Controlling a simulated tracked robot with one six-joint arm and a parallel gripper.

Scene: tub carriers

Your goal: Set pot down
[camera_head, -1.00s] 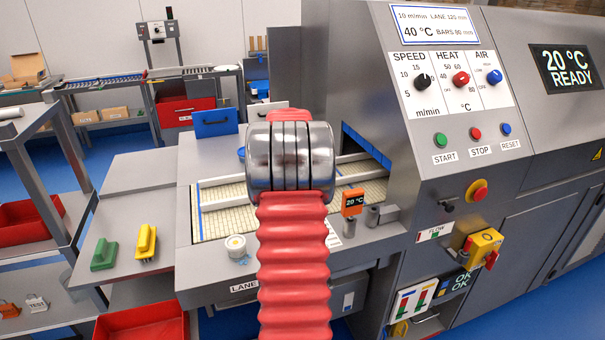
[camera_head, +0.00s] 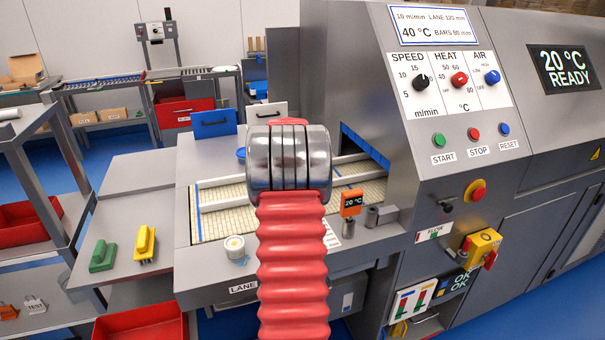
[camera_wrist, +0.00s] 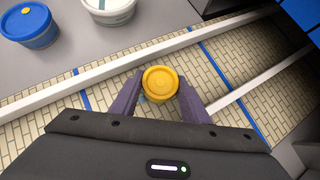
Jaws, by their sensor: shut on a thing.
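In the wrist view, a small round pot with a yellow lid (camera_wrist: 160,82) sits between the two purple fingers of my gripper (camera_wrist: 164,88). The fingers are shut on it from both sides. The pot is over the tan brick-patterned belt (camera_wrist: 112,98), between two pale guide bars (camera_wrist: 65,92). I cannot tell whether its base touches the belt. In the head view, my gripper and the pot are hidden behind my red arm and metal wrist. The belt (camera_head: 215,225) shows there beside the arm.
In the wrist view, a blue-lidded tub (camera_wrist: 27,22) and a white tub (camera_wrist: 108,8) stand beyond the upper bar. In the head view, a white tub (camera_head: 235,246) stands on the front ledge. A grey machine with a control panel (camera_head: 455,85) rises on the right.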

